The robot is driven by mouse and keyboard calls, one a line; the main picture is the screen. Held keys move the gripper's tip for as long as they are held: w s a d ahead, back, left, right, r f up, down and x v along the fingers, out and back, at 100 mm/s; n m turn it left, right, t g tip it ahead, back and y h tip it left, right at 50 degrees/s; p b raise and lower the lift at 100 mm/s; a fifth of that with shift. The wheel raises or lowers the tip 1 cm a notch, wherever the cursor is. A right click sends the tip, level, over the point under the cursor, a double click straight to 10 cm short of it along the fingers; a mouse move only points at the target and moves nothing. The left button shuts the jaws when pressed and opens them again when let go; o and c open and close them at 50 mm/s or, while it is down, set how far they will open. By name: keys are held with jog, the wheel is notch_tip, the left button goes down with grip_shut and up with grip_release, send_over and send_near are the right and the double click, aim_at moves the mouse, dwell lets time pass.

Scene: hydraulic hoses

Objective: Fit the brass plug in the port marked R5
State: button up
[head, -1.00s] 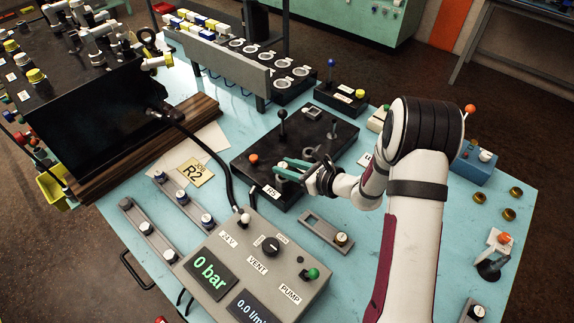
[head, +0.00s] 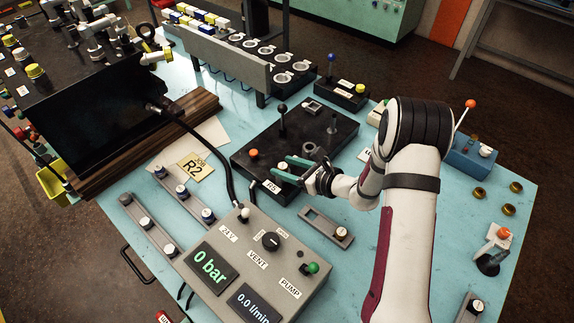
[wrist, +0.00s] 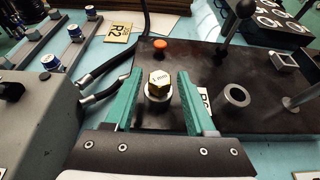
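The brass plug (wrist: 158,82), a hex head with small dark lettering, stands upright on a pale metal ring on the black block (wrist: 185,58) in the wrist view. How deep it sits cannot be told. My gripper (wrist: 161,80) has its green fingers on either side of the plug, with a gap on each side, so it is open around it. In the head view my gripper (head: 290,170) is over the block's front edge, by the label R5 (head: 272,187), and hides the plug. A label (wrist: 205,98) in the wrist view is partly covered by the right finger.
An empty grey ring port (wrist: 235,95) is right of the fingers. An orange knob (wrist: 160,44) and upright levers (head: 282,120) rise from the block. Hoses (wrist: 105,85) run close on the left. The gauge box (head: 255,265) stands in front.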

jog(key=shift+o, duration=0.6)
jog(key=v, duration=1.6)
jog(key=shift+a+f, duration=0.1)
jog(key=shift+f, duration=0.05)
